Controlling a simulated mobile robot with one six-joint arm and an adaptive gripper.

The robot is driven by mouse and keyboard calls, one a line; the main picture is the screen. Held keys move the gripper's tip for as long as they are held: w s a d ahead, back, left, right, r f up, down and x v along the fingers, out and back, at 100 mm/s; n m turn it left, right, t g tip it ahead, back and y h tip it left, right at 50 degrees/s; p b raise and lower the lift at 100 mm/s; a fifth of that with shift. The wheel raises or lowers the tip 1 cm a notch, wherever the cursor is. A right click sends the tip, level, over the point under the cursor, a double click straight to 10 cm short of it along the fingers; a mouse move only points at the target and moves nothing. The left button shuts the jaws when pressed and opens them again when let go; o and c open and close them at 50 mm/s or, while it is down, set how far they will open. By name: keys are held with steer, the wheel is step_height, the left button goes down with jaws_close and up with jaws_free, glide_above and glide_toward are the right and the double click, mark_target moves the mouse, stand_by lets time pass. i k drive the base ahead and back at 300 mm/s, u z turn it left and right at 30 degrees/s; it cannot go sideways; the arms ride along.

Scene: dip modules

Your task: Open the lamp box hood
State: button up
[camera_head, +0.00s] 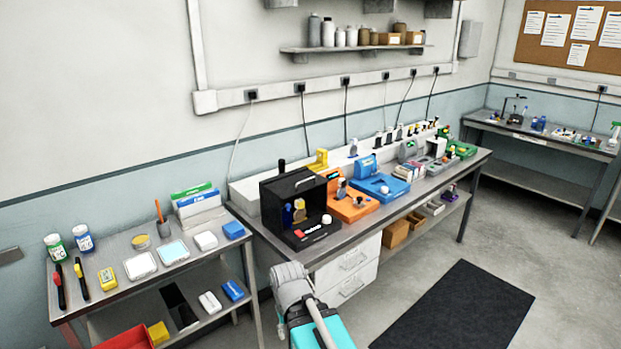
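A black box (277,213), which looks like the lamp box, stands at the near left end of the long middle bench. It has a pale handle-like bar (304,183) near its top, and blue and yellow items show in its dark front. Its base carries a white round knob (326,219) and a red mark. I cannot tell how far the hood is open. My grey and teal arm shows at the bottom centre, in front of the bench and apart from the box. My gripper's fingers are not visible.
An orange module (352,207) and a blue module (385,189) stand right of the box. A side table (118,296) with bottles, pens and trays is at the left. White drawers (347,272) are under the bench. Free floor with a dark mat (458,312) lies right.

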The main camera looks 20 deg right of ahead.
mark_target(285, 188)
steer(key=z, duration=0.1)
steer(key=i, duration=1)
steer(key=u, duration=0.05)
